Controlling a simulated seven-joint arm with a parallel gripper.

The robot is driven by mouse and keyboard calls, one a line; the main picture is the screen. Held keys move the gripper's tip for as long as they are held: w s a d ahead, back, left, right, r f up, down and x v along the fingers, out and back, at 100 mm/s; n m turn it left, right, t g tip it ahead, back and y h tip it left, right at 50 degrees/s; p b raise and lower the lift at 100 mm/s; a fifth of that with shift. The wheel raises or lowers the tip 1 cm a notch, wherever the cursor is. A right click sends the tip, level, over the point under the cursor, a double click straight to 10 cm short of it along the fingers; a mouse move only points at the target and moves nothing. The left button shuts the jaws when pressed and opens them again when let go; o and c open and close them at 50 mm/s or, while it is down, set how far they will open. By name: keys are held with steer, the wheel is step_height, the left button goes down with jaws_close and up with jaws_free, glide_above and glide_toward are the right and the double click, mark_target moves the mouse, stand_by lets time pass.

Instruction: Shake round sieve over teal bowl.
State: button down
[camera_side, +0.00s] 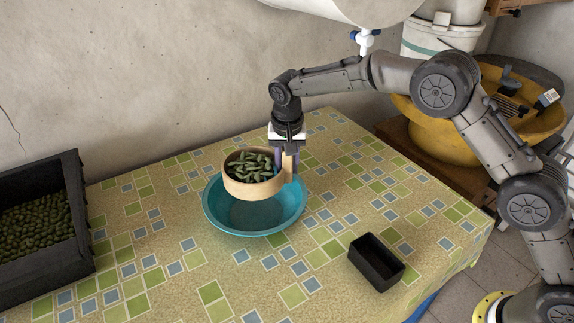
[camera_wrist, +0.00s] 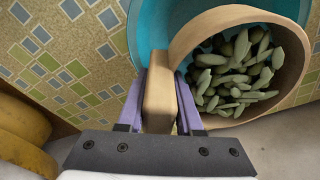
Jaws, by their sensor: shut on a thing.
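The round sieve (camera_side: 254,190) has a light wooden rim and holds green, elongated pods or leaves. It is held above the teal bowl (camera_side: 290,214), over the bowl's back left part. My gripper (camera_side: 287,163) is shut on the sieve's wooden handle block at the sieve's right side. In the wrist view, the purple fingers of my gripper (camera_wrist: 160,105) close on both sides of the handle, and the sieve (camera_wrist: 290,100) shows at the upper right with its contents. The teal bowl (camera_wrist: 148,25) shows behind it. The bowl's visible inside looks empty; the part under the sieve is hidden.
A dark crate (camera_side: 82,220) of small green fruits stands at the left. A small black box (camera_side: 376,262) sits at the table's front right. The patterned tablecloth (camera_side: 180,285) is clear in front. A yellow tub (camera_side: 440,143) stands behind the table at right.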

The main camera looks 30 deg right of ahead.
steer(key=s+a, duration=0.2)
steer(key=s, duration=0.1)
stand_by(0.5)
steer(key=shift+w+d, duration=0.5)
steer(key=shift+w, duration=0.3)
steer(key=shift+w+d, duration=0.5)
steer(key=shift+w, duration=0.25)
steer(key=shift+s+a, duration=0.5)
steer(key=shift+s, duration=0.3)
steer(key=shift+s+a, duration=0.5)
steer(key=shift+s, duration=0.25)
steer(key=shift+w+d, duration=0.5)
steer(key=shift+w, duration=0.25)
steer(key=shift+w+d, duration=0.5)
steer(key=shift+w, duration=0.25)
